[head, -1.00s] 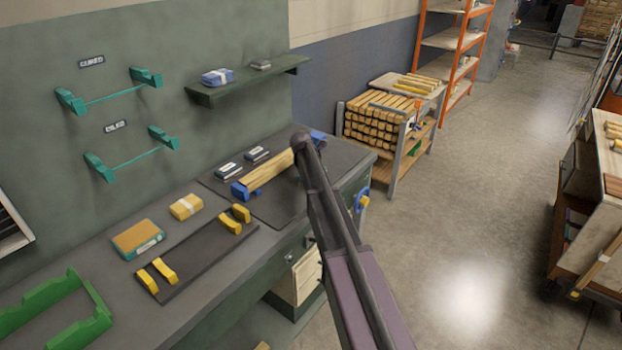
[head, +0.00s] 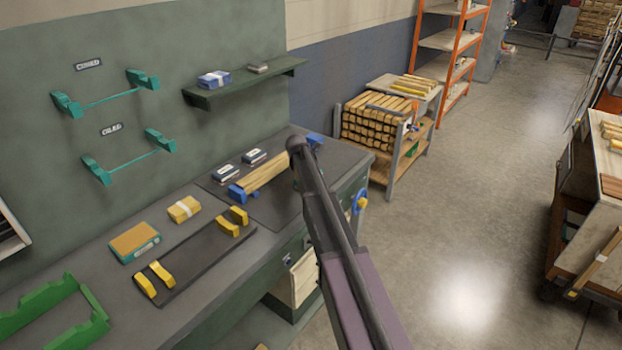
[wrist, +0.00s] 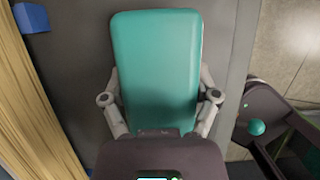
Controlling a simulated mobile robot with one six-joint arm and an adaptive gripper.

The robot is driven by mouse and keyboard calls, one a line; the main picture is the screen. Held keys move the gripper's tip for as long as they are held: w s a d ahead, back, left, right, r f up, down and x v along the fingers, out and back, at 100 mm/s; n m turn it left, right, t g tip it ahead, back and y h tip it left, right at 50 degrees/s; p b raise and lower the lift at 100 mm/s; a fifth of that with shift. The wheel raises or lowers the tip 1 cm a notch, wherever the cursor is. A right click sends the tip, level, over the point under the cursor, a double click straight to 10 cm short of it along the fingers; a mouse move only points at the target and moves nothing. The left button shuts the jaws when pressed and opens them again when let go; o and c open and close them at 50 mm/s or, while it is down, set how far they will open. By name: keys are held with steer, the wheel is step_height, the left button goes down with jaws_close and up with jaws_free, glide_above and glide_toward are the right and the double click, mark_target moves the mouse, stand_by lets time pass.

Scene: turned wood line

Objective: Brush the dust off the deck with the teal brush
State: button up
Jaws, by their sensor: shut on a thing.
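In the wrist view my gripper (wrist: 158,104) is shut on the teal brush (wrist: 156,65), whose broad rounded teal back faces the camera. Its bristles are hidden underneath. In the head view the dark deck (head: 272,210) lies at the bench's right end, with the bar (head: 266,171) resting in blue holders (head: 236,193). I cannot make out dust.
On the bench are a black plate (head: 192,263) with yellow holders, a tan-and-teal block (head: 134,242), a yellow pack (head: 184,209) and a green holder (head: 75,318). Two small dark boxes stand behind the bar. A wood cart (head: 385,130) stands beyond.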

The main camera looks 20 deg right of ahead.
mark_target(287, 201)
steer(key=shift+s+a+f, duration=0.1)
steer(key=shift+s+a, duration=0.8)
steer(key=shift+a, duration=0.2)
steer(key=shift+s+a, duration=0.1)
steer(key=shift+s+a, duration=0.45)
steer(key=shift+a, duration=0.25)
steer(key=shift+s+a, duration=0.45)
steer(key=shift+a, duration=0.2)
steer(key=shift+s+a, duration=0.55)
steer(key=shift+a, duration=0.2)
steer(key=shift+s+a, duration=0.5)
steer(key=shift+a, duration=0.2)
steer(key=shift+s+a, duration=0.1)
steer(key=shift+s+a, duration=0.5)
steer(key=shift+a, duration=0.2)
steer(key=shift+s+a, duration=0.5)
steer(key=shift+a, duration=0.15)
